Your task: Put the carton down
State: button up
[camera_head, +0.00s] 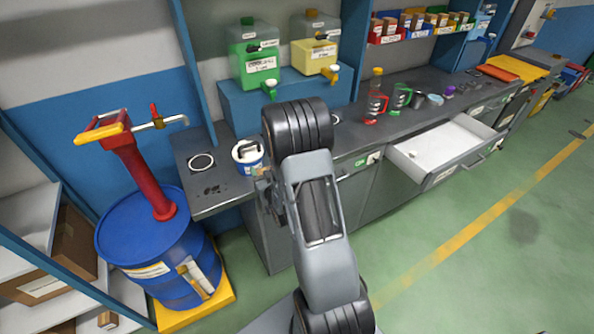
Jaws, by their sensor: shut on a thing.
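My gripper (264,186) is at the front edge of the grey workbench, left of my forearm, and is partly hidden by my own arm. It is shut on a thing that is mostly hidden. A small tan patch at the gripper looks like part of the carton (259,172), but its shape and label cannot be made out. The workbench (222,190) runs along the wall. A white and blue tub (247,153) with a dark handle is just above the gripper in the picture; whether they touch is unclear.
A blue drum (150,240) with a red hand pump stands at left. A white ring (202,162) marks the bench's left end. Green (256,70) and yellow (315,57) dispensers stand behind. An open drawer (445,150) juts out at right. Bottles and cups stand behind it.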

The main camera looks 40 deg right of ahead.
jog(key=s+d+r+b, duration=0.3)
jog(key=s+d+r, duration=0.2)
jog(key=d, duration=0.3)
jog(key=s+d+r+b, duration=0.2)
jog(key=s+d+r, duration=0.2)
jog(key=d+r, duration=0.3)
jog(key=shift+n+y, duration=0.3)
jog(key=shift+y, duration=0.1)
jog(key=w+f, duration=0.4)
jog(key=w+f+p, duration=0.1)
jog(key=w+f, duration=0.2)
jog(key=w, duration=0.1)
jog(key=w+f, duration=0.4)
jog(key=w, duration=0.1)
jog(key=shift+a+f, duration=0.35)
jog(key=shift+a, duration=0.05)
jog(key=shift+w+f, duration=0.3)
jog(key=shift+f, duration=0.15)
notch_tip(320, 180, down, 3)
jog(key=shift+r+p, duration=0.2)
jog(key=shift+p, duration=0.5)
jog(key=shift+f, duration=0.2)
jog(key=shift+f+b, duration=0.2)
jog(key=shift+b, duration=0.15)
jog(key=o, duration=0.9)
